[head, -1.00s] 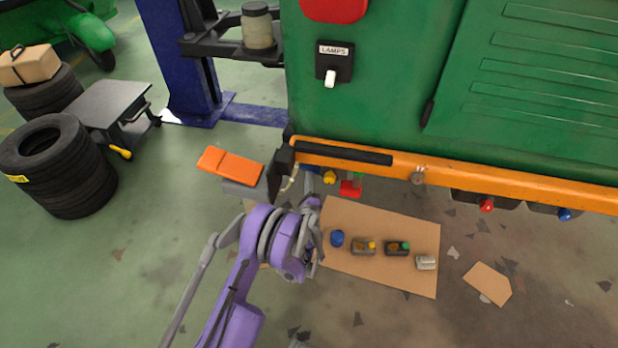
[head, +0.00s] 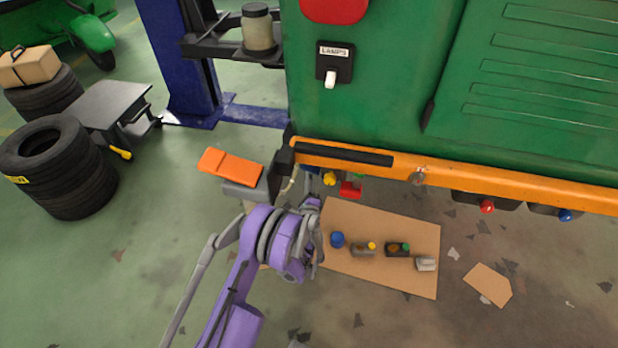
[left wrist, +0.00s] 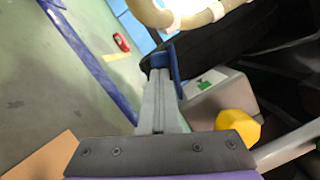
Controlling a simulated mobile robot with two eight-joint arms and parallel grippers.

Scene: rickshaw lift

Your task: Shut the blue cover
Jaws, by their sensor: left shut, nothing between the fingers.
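In the left wrist view a thin blue piece (left wrist: 173,64), seen nearly edge-on, stands at my fingertips beside a grey box with a green-and-white label. It looks like the blue cover, but I cannot tell how far open it is. My left gripper (left wrist: 160,98) is shut and empty, its tips against or very close to this piece. In the head view my left gripper (head: 310,190) reaches under the orange rail, and a small blue patch (head: 313,171) shows beside a yellow knob (head: 330,178). The right gripper is not in view.
The orange rail (head: 480,177) and green body (head: 380,110) overhang the work spot. A pale hose (left wrist: 190,18) and the yellow knob (left wrist: 238,128) are close to the gripper. Cardboard (head: 345,215) with small parts lies on the floor. Tyres (head: 60,170) stand left.

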